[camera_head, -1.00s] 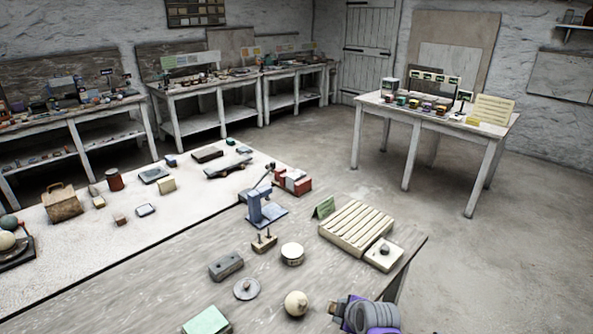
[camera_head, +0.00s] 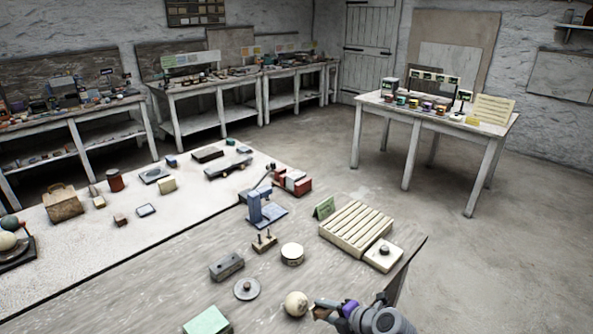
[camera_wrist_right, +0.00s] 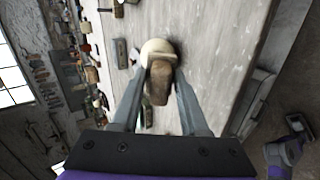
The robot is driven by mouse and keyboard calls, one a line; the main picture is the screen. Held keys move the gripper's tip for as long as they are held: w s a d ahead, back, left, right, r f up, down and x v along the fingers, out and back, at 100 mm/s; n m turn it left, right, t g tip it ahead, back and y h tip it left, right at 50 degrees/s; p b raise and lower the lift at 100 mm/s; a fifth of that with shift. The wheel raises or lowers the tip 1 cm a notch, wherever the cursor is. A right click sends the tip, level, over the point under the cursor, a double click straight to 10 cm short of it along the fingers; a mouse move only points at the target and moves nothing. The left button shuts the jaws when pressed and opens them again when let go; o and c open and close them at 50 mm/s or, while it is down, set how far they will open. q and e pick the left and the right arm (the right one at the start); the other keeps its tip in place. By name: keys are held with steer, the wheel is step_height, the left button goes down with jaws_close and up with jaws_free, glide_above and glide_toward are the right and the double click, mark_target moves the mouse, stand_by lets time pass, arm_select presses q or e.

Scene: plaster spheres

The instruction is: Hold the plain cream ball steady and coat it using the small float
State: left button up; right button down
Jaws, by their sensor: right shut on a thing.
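The plain cream ball (camera_head: 296,303) rests near the front of the grey wooden table. My right gripper (camera_head: 321,308) is just to its right, shut on a brown wooden piece (camera_head: 320,313), probably the small float. In the right wrist view the brown piece (camera_wrist_right: 159,82) sits between the fingers, and the cream ball (camera_wrist_right: 158,48) lies just beyond it, partly hidden. I cannot tell whether they touch. A purple and grey part, seemingly my left arm (camera_wrist_right: 285,148), shows at the lower right of the wrist view; its jaws are unclear.
A slatted cream rack (camera_head: 356,228) and a blue stand (camera_head: 265,208) are farther back.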

mark_target(316, 309)
steer(key=shift+a+r+n+y, duration=0.15)
steer(key=shift+n+y, duration=0.15)
steer(key=shift+n, duration=0.4)
steer(key=b+x, duration=0.1)
steer(key=x, duration=0.2)
steer(key=shift+w+a+f, duration=0.1)
steer(key=shift+a+f, duration=0.05)
steer(key=shift+f, duration=0.3)
steer(key=shift+w+a+f, duration=0.2)
steer(key=shift+w+a, duration=0.1)
steer(key=shift+a, duration=0.2)
arm_select(q)
steer(key=shift+s+f, duration=0.45)
steer(key=shift+f, duration=0.4)
arm_select(e)
steer(key=shift+w, duration=0.1)
arm_select(q)
steer(key=shift+w, duration=0.15)
arm_select(e)
steer(key=shift+w, duration=0.1)
steer(key=shift+f, duration=0.1)
